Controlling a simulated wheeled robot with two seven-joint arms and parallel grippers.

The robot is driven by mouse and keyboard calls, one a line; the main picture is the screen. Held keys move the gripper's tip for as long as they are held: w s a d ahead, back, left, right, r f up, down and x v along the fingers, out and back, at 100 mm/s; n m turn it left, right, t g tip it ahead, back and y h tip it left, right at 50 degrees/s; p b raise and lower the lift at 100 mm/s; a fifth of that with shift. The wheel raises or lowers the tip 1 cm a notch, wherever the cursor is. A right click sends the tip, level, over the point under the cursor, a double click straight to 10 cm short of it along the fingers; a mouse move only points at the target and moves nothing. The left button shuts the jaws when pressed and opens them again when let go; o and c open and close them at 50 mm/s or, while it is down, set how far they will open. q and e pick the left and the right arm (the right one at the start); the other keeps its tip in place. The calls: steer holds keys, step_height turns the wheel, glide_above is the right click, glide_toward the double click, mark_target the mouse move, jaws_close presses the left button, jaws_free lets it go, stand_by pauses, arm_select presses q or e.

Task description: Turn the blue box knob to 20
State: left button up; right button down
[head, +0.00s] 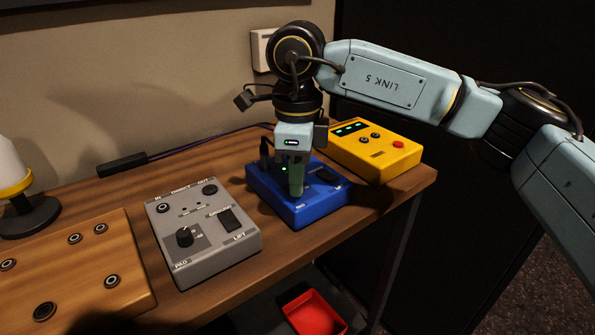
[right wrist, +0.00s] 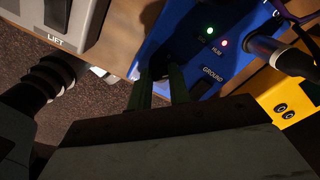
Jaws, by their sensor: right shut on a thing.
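The blue box (head: 325,207) stands on the wooden desk between a grey box and a yellow box. My right gripper (head: 296,188) points down over it, and its green fingers reach the box's top. In the right wrist view the fingers (right wrist: 162,84) close on the dark knob, which is mostly hidden between and behind them. The knob's pointer and scale cannot be read. The blue box (right wrist: 165,35) also shows a green and a red light, a "GROUND" label and a plugged-in cable. My left gripper is not in view.
A grey box (head: 203,228) with a knob and switch stands left of the blue box. The yellow box (head: 376,150) stands close on its right. A wooden panel with jacks (head: 85,265) is at left. A red tray (head: 314,312) sits below the desk's front edge.

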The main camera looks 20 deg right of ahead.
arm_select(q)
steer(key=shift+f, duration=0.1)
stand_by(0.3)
arm_select(e)
steer(key=c, duration=1.3)
jaws_free()
steer(key=shift+r, duration=0.6)
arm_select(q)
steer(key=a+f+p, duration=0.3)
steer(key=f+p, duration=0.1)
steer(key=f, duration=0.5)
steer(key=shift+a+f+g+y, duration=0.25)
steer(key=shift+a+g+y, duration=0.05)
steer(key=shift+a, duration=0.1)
arm_select(e)
step_height(320, 180, up, 12)
steer(key=shift+r, duration=0.15)
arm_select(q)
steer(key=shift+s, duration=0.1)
